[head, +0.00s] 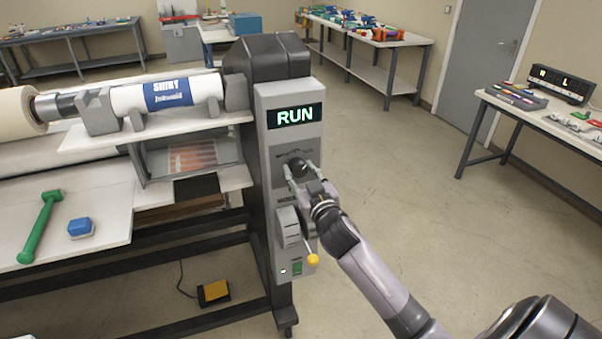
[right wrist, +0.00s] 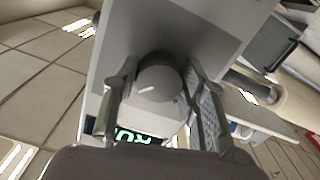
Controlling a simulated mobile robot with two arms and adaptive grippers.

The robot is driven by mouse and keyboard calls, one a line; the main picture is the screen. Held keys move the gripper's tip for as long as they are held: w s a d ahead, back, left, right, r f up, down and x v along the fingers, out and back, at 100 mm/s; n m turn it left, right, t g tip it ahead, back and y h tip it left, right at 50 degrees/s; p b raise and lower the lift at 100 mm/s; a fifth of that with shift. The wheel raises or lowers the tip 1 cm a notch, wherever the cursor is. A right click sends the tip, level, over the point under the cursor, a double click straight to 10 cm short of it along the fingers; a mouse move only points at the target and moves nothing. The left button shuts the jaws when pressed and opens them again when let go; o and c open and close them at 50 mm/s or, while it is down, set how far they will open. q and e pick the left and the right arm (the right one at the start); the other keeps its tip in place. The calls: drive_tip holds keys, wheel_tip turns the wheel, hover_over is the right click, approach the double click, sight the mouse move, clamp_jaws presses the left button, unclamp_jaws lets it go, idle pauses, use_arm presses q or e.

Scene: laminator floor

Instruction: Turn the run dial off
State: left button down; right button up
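The run dial (head: 297,166) is a dark round knob on the grey control column (head: 262,130) of the laminator, below a display (head: 295,115) that reads RUN in green. In the right wrist view the dial (right wrist: 158,82) is a grey knob with a pale pointer line. My right gripper (head: 300,168) is at the dial, with one finger on each side of it. In the right wrist view the right gripper (right wrist: 162,72) is open, with narrow gaps between fingers and knob. My left gripper is out of view.
Below the dial are a lever with a yellow knob (head: 312,259) and a green switch (head: 297,268). A green mallet (head: 42,222) and a blue block (head: 81,228) lie on the laminator bed. A yellow foot pedal (head: 214,292) is on the floor. Floor right of the column is clear.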

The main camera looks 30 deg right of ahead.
drive_tip(key=c, duration=0.6)
drive_tip(key=shift+o, duration=0.2)
drive_tip(key=shift+n, duration=0.3)
drive_tip(key=n+p, duration=0.1)
drive_tip(key=n, duration=0.2)
drive_tip(key=shift+r, duration=0.1)
drive_tip(key=shift+d+n+p, duration=0.1)
drive_tip(key=shift+n+p, duration=0.7)
drive_tip(key=shift+n, duration=1.7)
drive_tip(key=o, duration=1.2)
drive_tip(key=shift+c, duration=0.2)
